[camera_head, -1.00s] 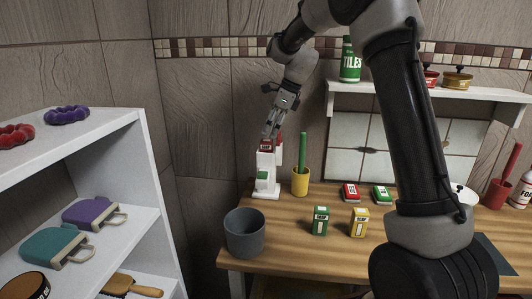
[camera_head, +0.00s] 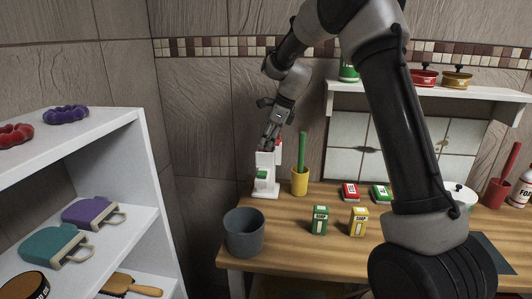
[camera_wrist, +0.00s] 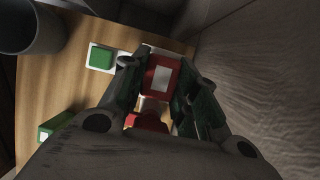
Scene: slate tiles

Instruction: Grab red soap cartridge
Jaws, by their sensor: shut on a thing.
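The white soap dispenser (camera_head: 265,190) stands at the back left of the wooden counter, with a green button on its front that also shows in the wrist view (camera_wrist: 101,57). My gripper (camera_head: 266,148) points down at the top of the dispenser. In the wrist view, the red soap cartridge (camera_wrist: 160,77), with a white label, sits between the fingers, and my gripper is shut on it. In the head view the fingers mostly hide the cartridge. A second red part (camera_wrist: 147,122) shows nearer the wrist camera, partly hidden.
A yellow cup (camera_head: 300,182) with a green handle stands just right of the dispenser. A grey bin (camera_head: 244,234) is in front. Green (camera_head: 320,220) and yellow (camera_head: 359,222) soap boxes stand further right. The tiled wall is close behind, and a white shelf unit (camera_head: 150,190) stands left.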

